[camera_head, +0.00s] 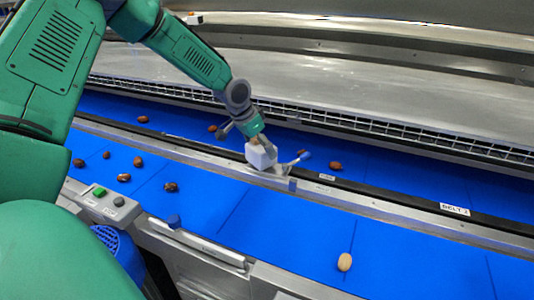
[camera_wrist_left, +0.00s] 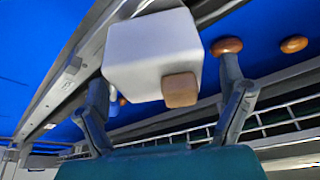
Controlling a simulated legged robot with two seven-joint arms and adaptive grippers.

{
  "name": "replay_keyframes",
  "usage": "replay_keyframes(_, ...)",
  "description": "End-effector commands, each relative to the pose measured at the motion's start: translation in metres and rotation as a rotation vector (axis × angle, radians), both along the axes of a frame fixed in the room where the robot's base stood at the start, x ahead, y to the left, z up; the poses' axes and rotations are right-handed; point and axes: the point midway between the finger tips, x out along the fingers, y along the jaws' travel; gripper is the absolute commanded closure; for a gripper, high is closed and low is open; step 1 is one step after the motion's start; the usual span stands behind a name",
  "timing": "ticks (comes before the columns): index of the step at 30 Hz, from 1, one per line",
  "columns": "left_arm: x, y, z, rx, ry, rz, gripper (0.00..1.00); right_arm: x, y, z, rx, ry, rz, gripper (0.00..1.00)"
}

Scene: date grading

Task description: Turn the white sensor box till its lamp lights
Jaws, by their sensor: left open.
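The white sensor box (camera_head: 261,155) sits on the metal rail between the two blue belt lanes in the head view. It fills the upper middle of the left wrist view (camera_wrist_left: 150,48). A dull tan block (camera_wrist_left: 180,90) shows on its face nearest the wrist camera; I cannot make out a lit lamp. My left gripper (camera_head: 258,149) reaches down over the box. In the left wrist view its open fingers (camera_wrist_left: 165,84) stand on either side of the box, with a clear gap on the right. Whether the left finger touches is unclear. My right gripper is not in view.
A blue-tipped bracket (camera_head: 305,155) stands on the rail just right of the box. Several brown dates lie on the belts, and a pale one (camera_head: 345,262) lies on the near belt (camera_head: 285,240). A control box (camera_head: 107,206) with a green button is at the near left.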

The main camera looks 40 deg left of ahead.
Motion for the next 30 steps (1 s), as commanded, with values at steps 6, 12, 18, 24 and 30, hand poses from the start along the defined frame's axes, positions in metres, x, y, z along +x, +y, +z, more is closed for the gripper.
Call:
replay_keyframes(6,0.010,-0.009,-0.023,0.011,0.002,0.000,0.10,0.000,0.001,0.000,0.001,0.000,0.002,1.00)
replay_keyframes(12,0.015,-0.014,-0.029,0.016,0.003,0.000,0.10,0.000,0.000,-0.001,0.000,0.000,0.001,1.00)
replay_keyframes(18,0.013,-0.011,-0.029,0.008,0.000,-0.001,0.10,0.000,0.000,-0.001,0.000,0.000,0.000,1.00)
replay_keyframes(24,0.012,-0.011,-0.029,0.005,0.001,-0.001,0.56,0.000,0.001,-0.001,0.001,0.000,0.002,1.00)
replay_keyframes(30,0.012,-0.010,-0.030,0.010,0.004,0.004,0.56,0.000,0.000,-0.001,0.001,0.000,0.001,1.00)
